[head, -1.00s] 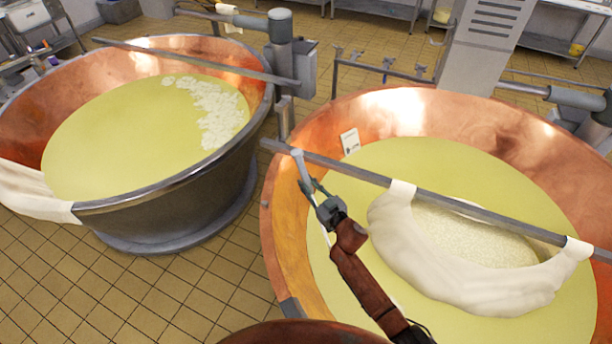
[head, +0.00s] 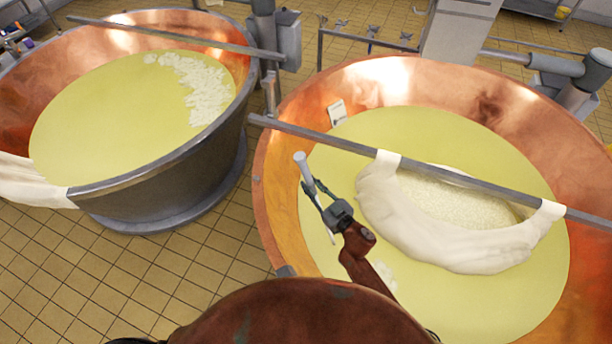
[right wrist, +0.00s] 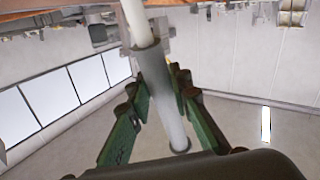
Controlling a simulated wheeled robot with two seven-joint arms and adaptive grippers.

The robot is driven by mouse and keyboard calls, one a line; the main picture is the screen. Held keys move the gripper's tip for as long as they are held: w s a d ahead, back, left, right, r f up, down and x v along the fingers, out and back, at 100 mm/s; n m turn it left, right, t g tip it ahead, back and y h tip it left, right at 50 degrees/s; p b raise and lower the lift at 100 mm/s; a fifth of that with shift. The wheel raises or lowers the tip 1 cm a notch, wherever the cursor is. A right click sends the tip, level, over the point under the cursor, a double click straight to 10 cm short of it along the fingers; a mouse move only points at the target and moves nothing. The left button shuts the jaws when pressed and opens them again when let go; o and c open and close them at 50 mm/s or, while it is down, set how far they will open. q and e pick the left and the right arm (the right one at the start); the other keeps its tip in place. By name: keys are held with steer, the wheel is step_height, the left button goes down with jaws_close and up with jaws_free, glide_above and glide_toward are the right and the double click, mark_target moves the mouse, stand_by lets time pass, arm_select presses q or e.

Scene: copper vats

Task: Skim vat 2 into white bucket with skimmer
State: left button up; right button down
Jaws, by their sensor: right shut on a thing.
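My right gripper (head: 318,196) is shut on the skimmer's pale grey handle (head: 303,162), over the left part of the right-hand copper vat (head: 262,190). The handle (right wrist: 155,75) also runs between the green fingers in the right wrist view. A thin pale length of it shows below the gripper; the skimmer's head cannot be made out. The left-hand vat (head: 160,165) holds yellow liquid with a white patch (head: 200,90) at its far right. I cannot read which vat is number 2. No white bucket is clearly in view. My left gripper is not in view.
A steel bar (head: 320,137) crosses the right-hand vat and carries a white cloth (head: 440,245) full of pale curd. A small white patch (head: 385,272) floats near my arm. Another bar (head: 150,32) crosses the left-hand vat. Tiled floor (head: 100,260) lies clear at the front left.

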steer(key=v, duration=0.5)
steer(key=shift+s, duration=0.35)
steer(key=shift+w+a+r, duration=0.15)
steer(key=shift+w+a, duration=0.05)
steer(key=w+d+b+x, duration=0.2)
steer(key=b+x, duration=0.2)
steer(key=x, duration=1.2)
step_height(320, 180, up, 36)
steer(key=p, duration=2.2)
steer(key=shift+p, duration=0.3)
steer(key=shift+s+r, duration=0.1)
